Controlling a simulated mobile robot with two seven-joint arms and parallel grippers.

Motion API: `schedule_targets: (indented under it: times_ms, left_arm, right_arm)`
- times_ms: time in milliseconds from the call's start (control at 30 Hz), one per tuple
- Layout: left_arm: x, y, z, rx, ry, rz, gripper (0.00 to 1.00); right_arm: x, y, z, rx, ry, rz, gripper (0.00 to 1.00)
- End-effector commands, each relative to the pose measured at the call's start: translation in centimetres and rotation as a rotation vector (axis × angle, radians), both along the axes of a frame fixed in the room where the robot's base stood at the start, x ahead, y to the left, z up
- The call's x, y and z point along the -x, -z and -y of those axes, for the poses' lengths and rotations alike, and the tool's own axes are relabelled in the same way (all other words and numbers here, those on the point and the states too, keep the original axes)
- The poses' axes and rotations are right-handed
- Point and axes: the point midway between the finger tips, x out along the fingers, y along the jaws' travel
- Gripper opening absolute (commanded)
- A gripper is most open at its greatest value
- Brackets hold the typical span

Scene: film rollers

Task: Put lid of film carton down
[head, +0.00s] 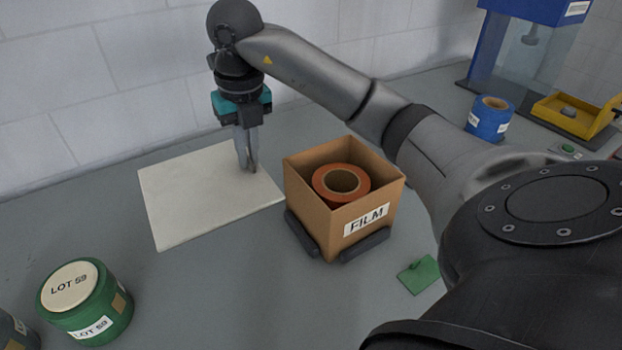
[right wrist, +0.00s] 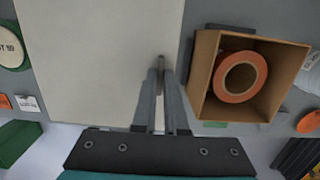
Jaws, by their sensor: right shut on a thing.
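The open brown film carton (head: 313,215) stands right of my right gripper in the head view, with an orange film roll (head: 322,187) inside; the carton also shows in the right wrist view (right wrist: 203,82). A flat cream square panel (head: 190,200) lies flat left of the carton and looks to be the lid, though a mat is possible. My right gripper (head: 250,168) points down over the panel's right part, its fingers closed together on a small grey piece (right wrist: 160,62). I cannot tell whether that piece joins the panel. My left gripper is not in view.
Dark corner stops (head: 362,248) hold the carton's base. A green LOT 59 tub (head: 88,305) stands front left. A green card (head: 418,275) lies right of the carton. A blue roll (head: 489,118) and yellow tray (head: 580,112) stand back right. Grey bench is free in front.

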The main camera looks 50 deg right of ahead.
Motion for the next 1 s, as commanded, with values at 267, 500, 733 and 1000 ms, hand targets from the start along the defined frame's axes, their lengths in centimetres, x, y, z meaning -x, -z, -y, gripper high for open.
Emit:
schedule_targets:
  times_ms: [267, 500, 733, 1000]
  left_arm:
    - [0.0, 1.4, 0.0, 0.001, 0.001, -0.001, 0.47]
    - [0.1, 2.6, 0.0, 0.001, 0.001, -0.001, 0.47]
    - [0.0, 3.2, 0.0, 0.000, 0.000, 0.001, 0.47]
    - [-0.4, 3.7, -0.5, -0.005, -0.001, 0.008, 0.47]
  right_arm:
    - [0.2, 5.4, 0.0, -0.001, -0.002, -0.008, 0.00]
    - [0.2, 11.8, -0.1, -0.001, -0.002, -0.006, 0.00]
    - [0.0, 15.4, 0.0, 0.000, -0.002, -0.001, 0.00]
    - [0.1, 17.8, 0.0, -0.001, -0.002, -0.003, 0.00]
